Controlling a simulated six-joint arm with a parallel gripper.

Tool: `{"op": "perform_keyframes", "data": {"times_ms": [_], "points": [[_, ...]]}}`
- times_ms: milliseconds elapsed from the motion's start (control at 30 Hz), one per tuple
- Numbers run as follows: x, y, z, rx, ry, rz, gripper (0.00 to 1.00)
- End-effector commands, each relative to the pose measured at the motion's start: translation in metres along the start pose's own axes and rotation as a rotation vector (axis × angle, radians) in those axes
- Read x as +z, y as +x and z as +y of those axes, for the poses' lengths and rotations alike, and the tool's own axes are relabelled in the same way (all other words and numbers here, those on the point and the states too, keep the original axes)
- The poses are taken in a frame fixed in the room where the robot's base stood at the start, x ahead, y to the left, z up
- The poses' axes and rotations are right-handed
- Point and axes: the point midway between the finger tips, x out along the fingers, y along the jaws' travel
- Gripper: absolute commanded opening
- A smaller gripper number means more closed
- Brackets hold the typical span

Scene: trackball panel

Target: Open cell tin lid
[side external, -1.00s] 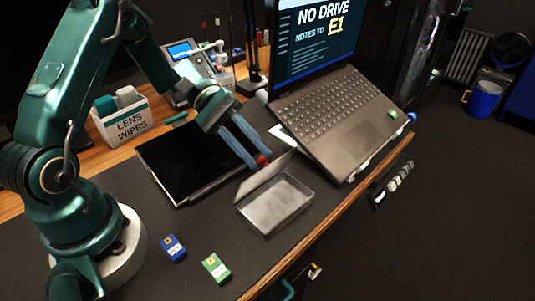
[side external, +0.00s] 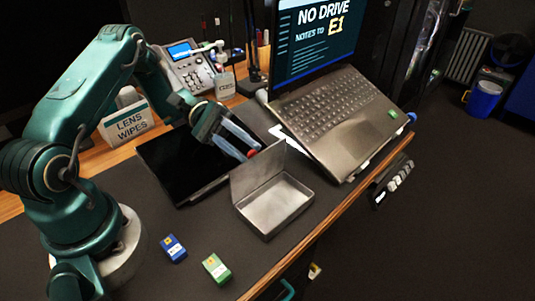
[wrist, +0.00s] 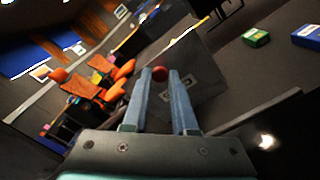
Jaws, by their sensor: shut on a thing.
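The cell tin (side external: 273,213) is a small grey metal box on the dark mat, with its shallow inside in view and looking empty. Its lid (side external: 258,172) stands raised, steeply tilted at the side toward my arm. A red knob (side external: 251,154) sits near the lid's upper edge. My gripper (side external: 249,155) has its blue-grey fingers shut on this knob. In the wrist view the red knob (wrist: 159,73) shows at the fingertips of my gripper (wrist: 166,76), with the grey lid (wrist: 195,65) and a label beyond.
The laptop (side external: 340,115) on its stand is close to the right of the tin. A black flat panel (side external: 185,165) lies behind and left of it. Blue (side external: 173,248) and green (side external: 216,268) cells lie in front, with clear mat around them.

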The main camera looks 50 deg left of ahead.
Motion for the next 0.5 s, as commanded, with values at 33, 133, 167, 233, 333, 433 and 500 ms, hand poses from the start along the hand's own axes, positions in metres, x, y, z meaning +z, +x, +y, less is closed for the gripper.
{"op": "perform_keyframes", "data": {"times_ms": [33, 133, 167, 233, 333, 433, 500], "points": [[0.0001, 0.0000, 0.0002, 0.000, 0.000, 0.000, 0.00], [0.0001, 0.0000, 0.0002, 0.000, 0.000, 0.000, 0.30], [0.0001, 0.0000, 0.0002, 0.000, 0.000, 0.000, 0.41], [0.0001, 0.0001, 0.0001, 0.000, 0.000, 0.000, 0.56], [0.0000, 0.0001, 0.0001, 0.000, 0.000, 0.001, 0.56], [0.0000, 0.0001, 0.0001, -0.001, 0.000, 0.001, 0.56], [0.0000, -0.0002, 0.0001, -0.001, 0.000, 0.001, 0.56]]}}
